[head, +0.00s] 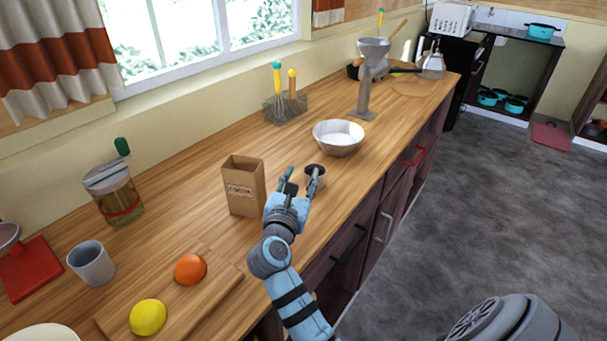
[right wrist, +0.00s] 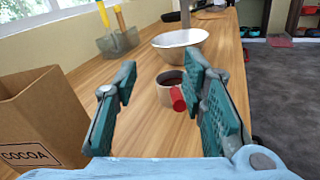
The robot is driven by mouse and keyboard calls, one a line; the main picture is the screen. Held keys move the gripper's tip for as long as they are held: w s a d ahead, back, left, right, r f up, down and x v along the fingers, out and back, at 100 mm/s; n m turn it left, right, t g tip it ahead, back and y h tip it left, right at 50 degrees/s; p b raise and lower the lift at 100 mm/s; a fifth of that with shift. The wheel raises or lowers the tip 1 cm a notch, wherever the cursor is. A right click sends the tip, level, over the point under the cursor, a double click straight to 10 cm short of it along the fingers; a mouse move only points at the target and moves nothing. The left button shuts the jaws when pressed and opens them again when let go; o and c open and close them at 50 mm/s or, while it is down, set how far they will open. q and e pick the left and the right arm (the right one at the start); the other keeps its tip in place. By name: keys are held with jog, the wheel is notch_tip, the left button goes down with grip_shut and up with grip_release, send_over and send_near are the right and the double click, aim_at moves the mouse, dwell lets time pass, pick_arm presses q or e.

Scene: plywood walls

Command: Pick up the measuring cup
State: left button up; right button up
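The small pale cup with a dark inside, which I take for the measuring cup (head: 317,170), stands on the wooden counter, partly hidden by a finger of my right gripper (head: 302,181). In the right wrist view the cup (right wrist: 165,92) stands upright, with its red handle (right wrist: 178,98) pointing toward the camera. My right gripper (right wrist: 160,82) is open, its fingers spread wide and nothing held. The cup shows beyond and between the fingers, close to the right one. I cannot tell whether that finger touches it. My left gripper is not in view.
A cocoa box (head: 243,187) stands just left of my right gripper. A metal bowl (head: 338,138) stands behind the cup. A utensil holder (head: 285,107) is by the window wall. A cutting board (head: 215,268) with fruit lies nearer. The counter's front edge is close on the right.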

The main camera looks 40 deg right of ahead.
jog(key=f+b, duration=0.1)
jog(key=f, duration=0.1)
jog(key=s+f+b, duration=0.1)
jog(key=f, duration=0.2)
jog(key=s+f+b, duration=0.1)
jog(key=f, duration=0.1)
jog(key=shift+d+f, duration=0.15)
jog(key=shift+f, duration=0.1)
jog(key=b+x, duration=0.1)
jog(key=x, duration=0.7)
jog(key=shift+w+r, duration=0.15)
jog(key=shift+a, duration=0.2)
jog(key=shift+c, duration=0.6)
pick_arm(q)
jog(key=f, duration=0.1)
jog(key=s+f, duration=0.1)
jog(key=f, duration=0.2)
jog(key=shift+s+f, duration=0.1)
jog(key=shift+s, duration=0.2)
pick_arm(e)
jog(key=shift+r, duration=0.1)
grip_shut()
